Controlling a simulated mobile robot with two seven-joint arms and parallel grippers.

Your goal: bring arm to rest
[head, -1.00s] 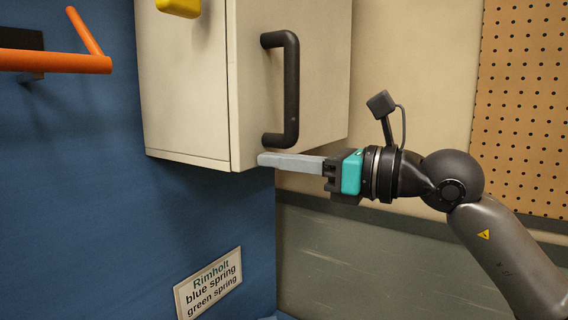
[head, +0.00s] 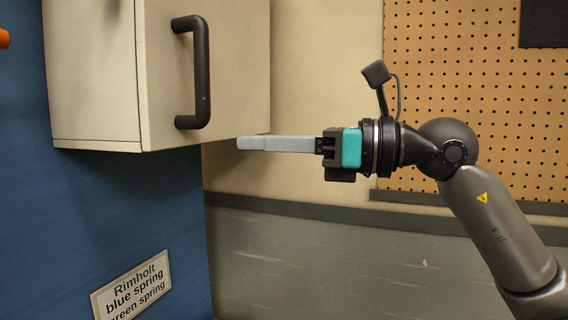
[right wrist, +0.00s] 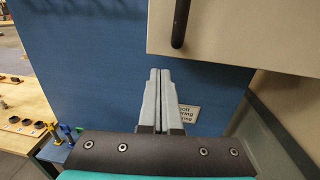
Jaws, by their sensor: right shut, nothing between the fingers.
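My right gripper (head: 240,143) is shut and empty, its grey fingers pointing left in the head view. The fingertips are just below and to the right of the cabinet's lower edge, near the black handle. In the right wrist view the two fingers (right wrist: 159,75) lie side by side, closed, in front of a blue panel. My right arm (head: 490,220) comes in from the lower right. My left gripper is not in view.
A pale wall cabinet (head: 95,85) with a black vertical handle (head: 201,75) hangs at upper left. A pegboard (head: 450,80) is behind my arm. A wooden table (right wrist: 22,110) shows at left in the wrist view.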

